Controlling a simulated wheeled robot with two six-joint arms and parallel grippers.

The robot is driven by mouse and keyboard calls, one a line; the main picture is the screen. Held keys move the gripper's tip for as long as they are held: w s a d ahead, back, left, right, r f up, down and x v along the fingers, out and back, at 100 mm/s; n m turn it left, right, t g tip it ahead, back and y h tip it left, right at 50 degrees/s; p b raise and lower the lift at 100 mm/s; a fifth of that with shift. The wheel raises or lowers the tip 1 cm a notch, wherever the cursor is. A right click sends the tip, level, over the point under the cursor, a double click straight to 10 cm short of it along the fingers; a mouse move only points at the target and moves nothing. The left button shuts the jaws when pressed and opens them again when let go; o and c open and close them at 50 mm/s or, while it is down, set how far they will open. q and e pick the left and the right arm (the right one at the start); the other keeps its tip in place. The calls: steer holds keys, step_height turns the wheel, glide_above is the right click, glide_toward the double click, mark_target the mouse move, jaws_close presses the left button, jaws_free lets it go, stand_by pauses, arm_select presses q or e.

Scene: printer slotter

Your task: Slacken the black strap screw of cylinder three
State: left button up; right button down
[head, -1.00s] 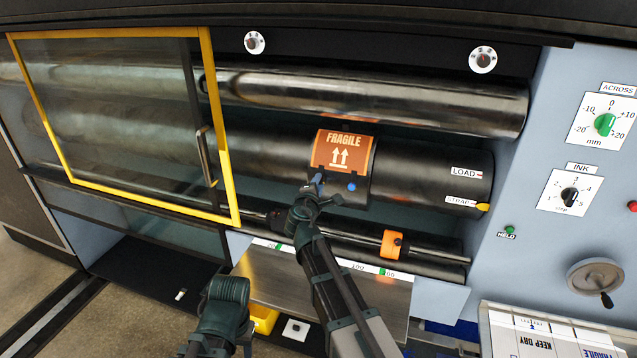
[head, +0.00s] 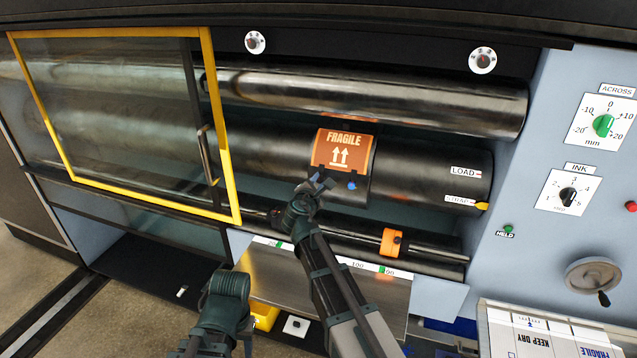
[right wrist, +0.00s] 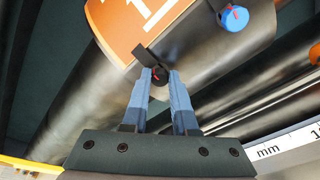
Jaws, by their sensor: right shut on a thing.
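The middle cylinder (head: 430,178) carries an orange FRAGILE plate (head: 341,150), held by a black strap along its lower edge. The black strap screw (right wrist: 160,76), with a red mark on its head, sits at the plate's lower left corner. My right gripper (head: 316,182) is shut on this screw; in the right wrist view its blue fingers (right wrist: 160,84) stand on either side of the screw head. In the head view the gripper mostly hides the screw. A blue screw (head: 351,186) sits to its right, apart from the fingers. My left gripper is not in view; only a dark left arm joint shows low down.
A yellow-framed glass guard (head: 226,170) covers the cylinders' left part. Below runs a bar with an orange collar (head: 391,242) and a millimetre scale (head: 345,261). A control panel (head: 530,240) with dials and a handwheel (head: 593,275) stands at the right.

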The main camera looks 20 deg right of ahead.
steer(key=c, duration=0.7)
jaws_free()
steer(key=p+v, duration=0.2)
steer(key=v, duration=1.2)
steer(key=shift+p, duration=0.4)
